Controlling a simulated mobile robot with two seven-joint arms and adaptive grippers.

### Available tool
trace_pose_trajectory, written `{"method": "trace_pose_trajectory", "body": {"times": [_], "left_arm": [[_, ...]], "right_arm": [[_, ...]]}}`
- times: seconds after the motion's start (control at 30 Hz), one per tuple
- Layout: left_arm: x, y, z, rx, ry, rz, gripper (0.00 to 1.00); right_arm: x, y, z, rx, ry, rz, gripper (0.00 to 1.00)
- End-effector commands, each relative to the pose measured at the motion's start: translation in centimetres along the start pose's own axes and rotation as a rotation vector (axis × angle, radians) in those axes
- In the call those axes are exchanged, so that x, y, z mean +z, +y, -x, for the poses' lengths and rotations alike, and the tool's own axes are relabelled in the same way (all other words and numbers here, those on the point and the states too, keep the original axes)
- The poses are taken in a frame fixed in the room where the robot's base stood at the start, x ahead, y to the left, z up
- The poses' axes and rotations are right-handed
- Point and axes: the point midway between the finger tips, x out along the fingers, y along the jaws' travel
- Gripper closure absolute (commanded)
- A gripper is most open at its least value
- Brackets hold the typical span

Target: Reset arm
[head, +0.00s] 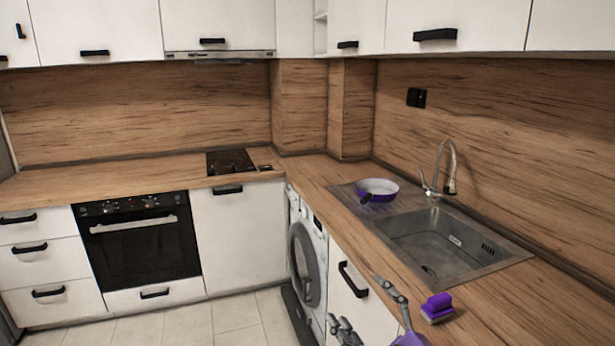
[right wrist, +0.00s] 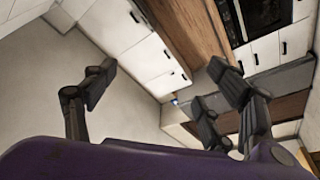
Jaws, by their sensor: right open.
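My right gripper (head: 367,312) shows at the bottom of the head view, in front of the counter's edge near the sink. Its grey fingers are spread apart with nothing between them. In the right wrist view the open fingers (right wrist: 158,88) stand wide apart above my purple wrist, with cabinets and floor behind them. My left gripper is not in view. A purple sponge-like block (head: 437,308) lies on the counter just right of my right gripper, apart from its fingers.
A purple and white pan (head: 378,188) rests on the drainboard beside the empty steel sink (head: 440,245) and faucet (head: 446,170). The wooden counter (head: 540,305) is clear at the lower right. A washing machine (head: 306,260), black oven (head: 140,245) and hob (head: 230,161) stand farther back.

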Motion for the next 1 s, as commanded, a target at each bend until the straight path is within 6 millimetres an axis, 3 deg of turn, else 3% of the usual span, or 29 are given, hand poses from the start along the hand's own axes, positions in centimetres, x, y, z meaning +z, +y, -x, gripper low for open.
{"method": "trace_pose_trajectory", "body": {"times": [0.03, 0.1, 0.2, 0.3, 0.4, 0.6, 0.7, 0.8, 1.0], "left_arm": [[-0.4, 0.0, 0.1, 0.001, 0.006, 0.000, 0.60], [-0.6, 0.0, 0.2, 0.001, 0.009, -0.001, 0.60], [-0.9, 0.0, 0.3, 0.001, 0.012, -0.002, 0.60], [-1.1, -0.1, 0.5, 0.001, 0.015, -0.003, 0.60], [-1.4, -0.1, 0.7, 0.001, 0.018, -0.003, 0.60], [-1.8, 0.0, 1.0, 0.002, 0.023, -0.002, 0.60], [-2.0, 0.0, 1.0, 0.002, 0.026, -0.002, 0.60], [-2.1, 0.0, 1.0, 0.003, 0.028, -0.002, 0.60], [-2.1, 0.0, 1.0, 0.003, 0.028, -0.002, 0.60]], "right_arm": [[3.2, -1.6, 2.0, 0.009, -0.115, -0.081, 0.22], [7.1, -3.9, 5.0, 0.014, -0.262, -0.180, 0.22], [11.6, -7.8, 9.9, 0.014, -0.455, -0.314, 0.22], [14.8, -12.1, 15.5, 0.010, -0.631, -0.448, 0.22], [16.5, -16.5, 21.6, 0.013, -0.791, -0.581, 0.22], [16.3, -23.6, 32.9, 0.062, -1.023, -0.793, 0.22], [15.5, -25.6, 36.8, 0.081, -1.094, -0.836, 0.22], [15.0, -26.4, 38.5, 0.086, -1.125, -0.851, 0.22], [15.0, -26.4, 38.5, 0.086, -1.125, -0.851, 0.22]]}}
